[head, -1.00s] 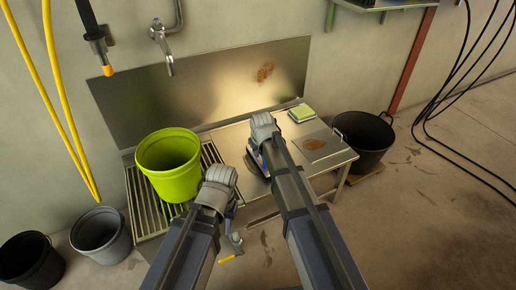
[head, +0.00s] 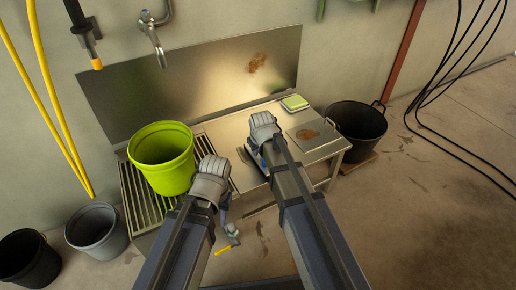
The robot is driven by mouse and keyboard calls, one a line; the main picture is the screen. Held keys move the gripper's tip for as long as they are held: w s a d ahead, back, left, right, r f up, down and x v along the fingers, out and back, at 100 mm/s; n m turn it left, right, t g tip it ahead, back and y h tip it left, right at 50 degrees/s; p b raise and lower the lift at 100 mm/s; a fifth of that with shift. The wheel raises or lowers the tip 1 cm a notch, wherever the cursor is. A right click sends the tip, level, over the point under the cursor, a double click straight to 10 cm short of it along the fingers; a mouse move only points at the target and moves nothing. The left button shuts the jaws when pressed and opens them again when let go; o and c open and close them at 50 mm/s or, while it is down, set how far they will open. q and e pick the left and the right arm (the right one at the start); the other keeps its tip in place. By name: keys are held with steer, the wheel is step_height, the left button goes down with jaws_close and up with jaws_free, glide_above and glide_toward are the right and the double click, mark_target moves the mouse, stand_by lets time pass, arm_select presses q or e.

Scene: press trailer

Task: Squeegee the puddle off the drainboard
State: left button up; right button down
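The steel drainboard (head: 232,133) is the smooth top right of a slatted grate. A brown patch (head: 308,134), perhaps the puddle, lies on a square grey panel at its right end. My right gripper (head: 262,140) is over the middle of the drainboard, left of the patch. A dark and blue-white object (head: 252,158) shows beside and under it; I cannot tell whether it is a squeegee or is held. My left gripper (head: 222,190) is by the front edge, right of the green bucket. Both sets of fingertips are mostly hidden by my wrists.
The lime-green bucket (head: 162,160) stands on the grate (head: 140,197). A green sponge-like block (head: 294,102) lies at the back right. A tap (head: 152,35) hangs above. Black (head: 366,132) and grey (head: 97,230) tubs flank the bench. A yellow-handled fitting (head: 228,246) shows below it.

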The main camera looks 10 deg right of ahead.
steer(key=shift+s, duration=0.1)
steer(key=shift+s+d+f, duration=0.1)
steer(key=shift+s+d, duration=0.2)
steer(key=shift+s, duration=0.55)
steer(key=shift+s+d, duration=0.3)
steer(key=shift+s, duration=0.55)
steer(key=shift+s+a, duration=0.25)
steer(key=shift+a, duration=0.5)
steer(key=shift+w, duration=0.1)
steer(key=shift+w+a, duration=0.35)
steer(key=shift+w, duration=0.55)
steer(key=shift+w+a, duration=0.3)
steer(key=shift+w, duration=0.55)
